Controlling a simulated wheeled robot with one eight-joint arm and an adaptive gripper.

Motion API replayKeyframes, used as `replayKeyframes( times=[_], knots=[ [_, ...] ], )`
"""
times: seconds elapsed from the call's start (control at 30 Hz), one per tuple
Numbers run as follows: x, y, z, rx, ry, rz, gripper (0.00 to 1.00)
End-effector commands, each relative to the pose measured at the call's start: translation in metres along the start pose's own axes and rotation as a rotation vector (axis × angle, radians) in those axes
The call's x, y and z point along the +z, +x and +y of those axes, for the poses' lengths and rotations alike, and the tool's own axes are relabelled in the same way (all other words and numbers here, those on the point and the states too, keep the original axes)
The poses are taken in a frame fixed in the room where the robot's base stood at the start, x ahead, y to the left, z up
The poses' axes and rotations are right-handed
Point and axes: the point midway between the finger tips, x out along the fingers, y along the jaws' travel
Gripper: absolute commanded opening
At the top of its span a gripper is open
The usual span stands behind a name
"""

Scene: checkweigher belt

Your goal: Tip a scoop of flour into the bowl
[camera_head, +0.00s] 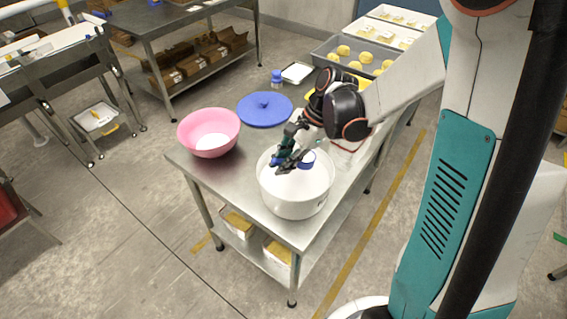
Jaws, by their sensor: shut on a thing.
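A large white tub (295,207) holding white flour (312,183) stands near the table's front. A blue scoop (307,159) shows just above the flour, inside the tub's outline. My gripper (287,160) is over the tub and shut on the scoop. The fingers and wrist hide part of the scoop, and I cannot tell whether it holds flour or touches the flour in the tub.
A round blue lid (265,109) lies on the steel table (185,163) behind the tub. A blue-capped bottle (276,82) and a small white scale-like tray (297,73) stand farther back. Trays of yellow dough pieces (345,68) are at the far end. Bare steel lies between bowl and tub.

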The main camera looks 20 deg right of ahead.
Motion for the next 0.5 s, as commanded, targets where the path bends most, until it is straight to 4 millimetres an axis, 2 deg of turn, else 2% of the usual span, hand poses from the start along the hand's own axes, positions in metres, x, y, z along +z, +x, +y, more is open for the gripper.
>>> replayKeyframes(
  times=[0.5],
  knots=[
    [0.016, -0.030, -0.005, 0.000, 0.000, 0.000, 0.00]
  ],
)
